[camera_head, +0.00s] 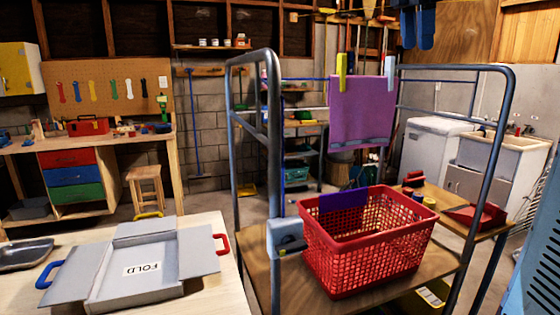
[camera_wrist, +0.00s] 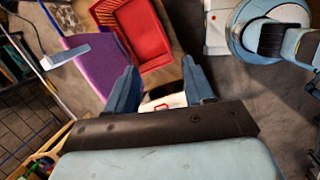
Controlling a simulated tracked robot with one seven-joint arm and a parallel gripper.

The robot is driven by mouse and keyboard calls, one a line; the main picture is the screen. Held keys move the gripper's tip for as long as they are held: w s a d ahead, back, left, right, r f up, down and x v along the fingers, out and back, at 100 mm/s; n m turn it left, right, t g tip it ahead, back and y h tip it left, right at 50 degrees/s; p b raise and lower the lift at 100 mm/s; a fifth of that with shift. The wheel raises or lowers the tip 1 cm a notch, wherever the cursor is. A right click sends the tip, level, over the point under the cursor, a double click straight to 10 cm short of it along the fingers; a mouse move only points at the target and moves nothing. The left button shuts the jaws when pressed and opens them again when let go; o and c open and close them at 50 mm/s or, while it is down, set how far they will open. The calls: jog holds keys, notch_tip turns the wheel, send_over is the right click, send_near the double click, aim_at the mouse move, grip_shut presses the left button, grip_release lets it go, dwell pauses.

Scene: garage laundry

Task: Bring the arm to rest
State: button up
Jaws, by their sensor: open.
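My gripper (camera_head: 417,42) hangs at the top of the head view, fingers pointing down. In the wrist view my gripper (camera_wrist: 159,65) has its two blue fingers wide apart with nothing held between them. It is high up, to the right of the hanging purple cloth (camera_head: 362,112) in the head view and apart from it. The cloth also shows in the wrist view (camera_wrist: 92,70), left of the fingers. Most of my arm is out of the head view.
A red basket (camera_head: 385,255) with a purple piece over its rim stands on the wooden cart (camera_head: 258,262). Tall metal cart rails (camera_head: 274,150) and the cloth's yellow peg (camera_head: 341,72) rise nearby. A grey folding board (camera_head: 145,285) lies on the left table. A white sink (camera_head: 500,155) stands behind right.

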jog(key=s+a+f+m+t, duration=0.1)
jog(key=s+f+m, duration=0.5)
jog(key=f, duration=0.4)
jog(key=s+a+f+m+t+y, duration=0.1)
jog(key=s+f+m, duration=0.5)
jog(key=f, duration=0.5)
jog(key=s+a+f+m+t+y, duration=0.1)
jog(key=s+a+f+m+t, duration=0.1)
jog(key=s+f+m, duration=0.4)
notch_tip(320, 180, down, 5)
jog(key=shift+s+m, duration=0.3)
jog(key=shift+m, duration=0.1)
jog(key=shift+a, duration=0.15)
